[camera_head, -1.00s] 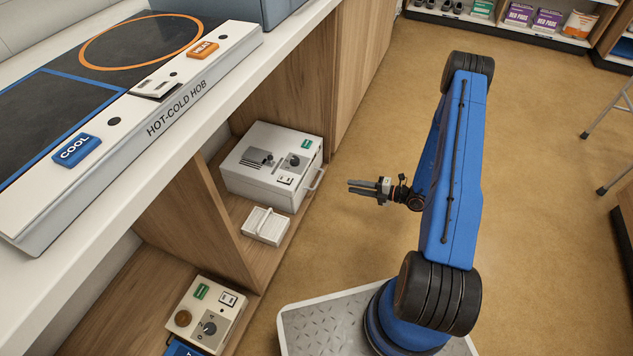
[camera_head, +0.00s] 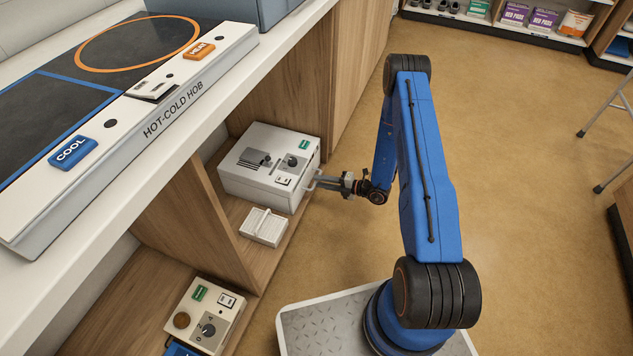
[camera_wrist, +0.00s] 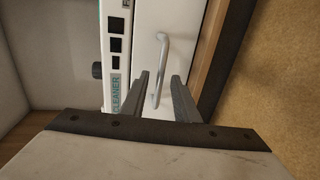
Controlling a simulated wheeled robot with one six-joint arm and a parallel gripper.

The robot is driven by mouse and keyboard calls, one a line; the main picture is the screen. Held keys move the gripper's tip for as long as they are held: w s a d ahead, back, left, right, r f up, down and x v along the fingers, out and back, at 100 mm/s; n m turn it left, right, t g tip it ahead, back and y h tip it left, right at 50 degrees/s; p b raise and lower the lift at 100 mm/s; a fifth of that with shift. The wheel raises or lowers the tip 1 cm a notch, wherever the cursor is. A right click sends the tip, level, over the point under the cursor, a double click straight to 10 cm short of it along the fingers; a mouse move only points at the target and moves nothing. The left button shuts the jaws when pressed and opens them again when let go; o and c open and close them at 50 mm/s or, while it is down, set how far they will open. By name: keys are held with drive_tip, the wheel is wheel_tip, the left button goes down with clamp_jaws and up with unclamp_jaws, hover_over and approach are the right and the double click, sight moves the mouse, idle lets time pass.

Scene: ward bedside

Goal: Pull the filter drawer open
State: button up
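The white cleaner box (camera_head: 268,165) stands on a wooden shelf under the counter. Its front faces right and carries a pale bar handle (camera_head: 311,183). In the wrist view the white drawer front (camera_wrist: 180,40) fills the middle, with its curved metal handle (camera_wrist: 162,52) standing out from it. My gripper (camera_head: 325,182) is at the handle. In the wrist view my gripper (camera_wrist: 160,82) has its two fingers apart, one on each side of the handle's lower part. The drawer front looks closed. Whether a finger touches the handle I cannot tell.
A small white ribbed block (camera_head: 264,226) sits on the shelf beside the box. The counter (camera_head: 215,115) overhangs at left, with the hot-cold hob on it. A control box (camera_head: 206,316) is on the lower shelf.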

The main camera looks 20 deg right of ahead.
drive_tip(key=shift+x, duration=1.3)
clamp_jaws()
drive_tip(key=shift+d, duration=0.1)
drive_tip(key=f+v, duration=0.2)
drive_tip(key=v, duration=0.9)
drive_tip(key=f+v, duration=0.2)
drive_tip(key=v, duration=0.9)
drive_tip(key=shift+s+d+f, duration=0.25)
drive_tip(key=shift+s+d, duration=0.1)
drive_tip(key=shift+d, duration=0.1)
unclamp_jaws()
